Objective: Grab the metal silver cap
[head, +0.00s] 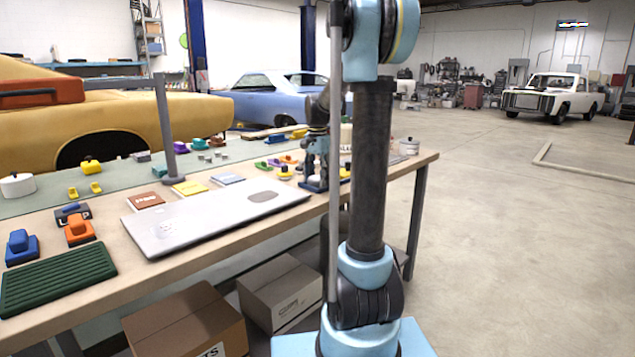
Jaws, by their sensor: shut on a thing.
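My gripper (316,172) is low over the right part of the workbench, partly behind my own arm. Its fingers are shut on a small pale thing just above a dark blue base (318,185). It appears to be the metal silver cap, but it is too small and too hidden to make out its shape. A silver-grey lidded canister (409,146) stands apart near the bench's right end. Several small grey metal pieces (212,156) stand farther back on the bench.
A large silver panel (200,225) lies on the workbench (275,230), with a green ribbed mat (55,278) at left. Yellow knobbed pieces (285,172) and purple and green blocks (268,164) stand left of my gripper. Cardboard boxes (185,318) sit below.

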